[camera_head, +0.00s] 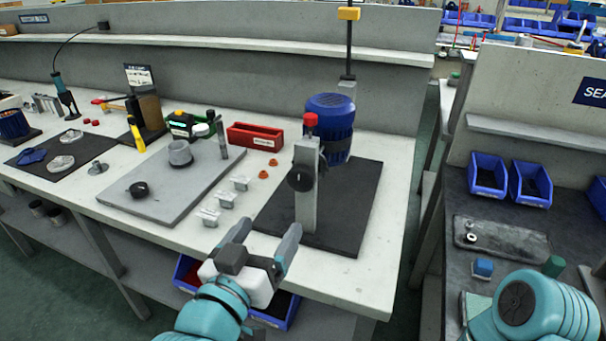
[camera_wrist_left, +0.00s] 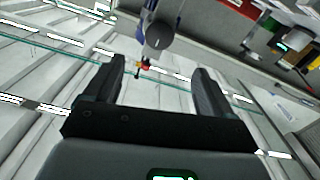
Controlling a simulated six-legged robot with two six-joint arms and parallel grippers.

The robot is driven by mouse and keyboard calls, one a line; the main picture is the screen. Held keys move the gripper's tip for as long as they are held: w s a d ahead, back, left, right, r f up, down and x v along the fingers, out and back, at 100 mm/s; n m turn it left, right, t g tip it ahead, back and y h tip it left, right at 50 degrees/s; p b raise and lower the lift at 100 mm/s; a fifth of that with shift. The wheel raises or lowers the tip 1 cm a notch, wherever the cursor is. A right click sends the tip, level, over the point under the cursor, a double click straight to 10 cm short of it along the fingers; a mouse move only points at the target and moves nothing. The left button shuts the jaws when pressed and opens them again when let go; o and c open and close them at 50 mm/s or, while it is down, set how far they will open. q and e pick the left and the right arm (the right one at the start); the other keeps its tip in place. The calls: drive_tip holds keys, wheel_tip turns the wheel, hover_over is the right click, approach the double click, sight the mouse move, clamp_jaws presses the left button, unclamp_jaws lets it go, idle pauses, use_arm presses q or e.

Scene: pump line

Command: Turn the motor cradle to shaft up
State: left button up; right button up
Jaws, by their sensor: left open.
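The motor cradle has a grey upright post (camera_head: 308,200) with a round black knob (camera_head: 301,178) on its front and a red cap (camera_head: 311,119) on top. A blue ribbed motor (camera_head: 330,102) sits behind the post at its upper end; I cannot tell clearly which way its shaft points. My left gripper (camera_head: 266,230) is open and empty, in front of the cradle to its lower left, apart from it. In the left wrist view its two fingers (camera_wrist_left: 158,80) are spread with nothing between them. My right gripper is out of view.
The cradle stands on a black mat (camera_head: 350,216) on the pale bench. Small metal blocks (camera_head: 227,200) and orange caps lie left of it, with a red bin (camera_head: 255,137) behind. A grey plate (camera_head: 155,203) is further left. A blue bin hangs below the front edge.

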sight(299, 182)
use_arm(q)
drive_tip(key=p+x, duration=0.7)
drive_tip(key=x, duration=0.8)
drive_tip(key=shift+w, duration=0.15)
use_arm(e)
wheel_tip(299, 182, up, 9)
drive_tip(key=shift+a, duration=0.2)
use_arm(q)
drive_tip(key=shift+c, duration=0.3)
drive_tip(key=c, duration=1.4)
drive_tip(key=shift+f+m+b, duration=0.3)
drive_tip(key=shift+m+b, duration=0.5)
drive_tip(key=shift+b, duration=0.45)
drive_tip(key=shift+c, duration=0.2)
drive_tip(key=shift+d+r+m+b, duration=0.15)
drive_tip(key=shift+m+b, duration=0.2)
drive_tip(key=shift+m, duration=0.25)
drive_tip(key=shift+r, duration=0.1)
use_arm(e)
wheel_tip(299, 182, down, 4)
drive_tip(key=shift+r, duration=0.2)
